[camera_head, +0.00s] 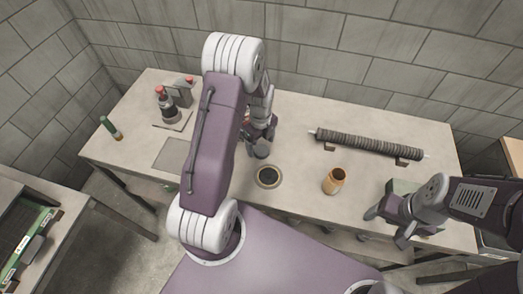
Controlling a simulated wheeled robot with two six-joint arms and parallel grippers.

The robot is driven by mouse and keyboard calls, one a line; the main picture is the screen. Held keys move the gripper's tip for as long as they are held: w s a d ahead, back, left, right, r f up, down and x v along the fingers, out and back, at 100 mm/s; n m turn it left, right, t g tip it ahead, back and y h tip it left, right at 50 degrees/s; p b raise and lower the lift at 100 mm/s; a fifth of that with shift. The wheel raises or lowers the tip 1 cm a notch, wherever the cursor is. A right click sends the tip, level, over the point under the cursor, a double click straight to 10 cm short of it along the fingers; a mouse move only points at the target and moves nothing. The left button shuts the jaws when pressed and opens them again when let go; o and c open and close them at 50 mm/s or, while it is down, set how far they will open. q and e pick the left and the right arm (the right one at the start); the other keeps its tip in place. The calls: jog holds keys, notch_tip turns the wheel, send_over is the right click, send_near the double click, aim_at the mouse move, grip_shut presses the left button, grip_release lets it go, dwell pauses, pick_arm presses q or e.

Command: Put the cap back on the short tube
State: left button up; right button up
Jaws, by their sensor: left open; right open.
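The short tube (335,180) is an amber-brown cylinder standing upright on the table, its top looking open. A round dark disc with a tan rim (267,177) lies to its left; it may be the cap, but I cannot tell for sure. My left gripper (261,150) is open, pointing down just behind the disc, with its upper part partly hidden by my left arm. I cannot see anything held in it. My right gripper (387,228) is open and empty near the table's front right, to the right of the short tube.
A long dark ribbed tube (368,143) rests on small supports at the back right. The table (300,200) is clear between disc and short tube.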

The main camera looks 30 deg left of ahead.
pick_arm(q)
notch_tip(320, 180, down, 2)
jog(key=shift+f, duration=0.2)
jog(key=c, duration=1.5)
jog(key=shift+w+r, duration=0.1)
jog(key=shift+r, duration=0.45)
notch_tip(320, 180, up, 3)
jog(key=w+d+r, duration=0.1)
jog(key=d+r, duration=0.1)
jog(key=d, duration=0.1)
jog(key=w+d+r, duration=0.2)
jog(key=d, duration=0.2)
jog(key=w+d+r, duration=0.2)
jog(key=d+r, duration=0.1)
jog(key=shift+w+d+b, duration=0.15)
jog(key=shift+b, duration=0.15)
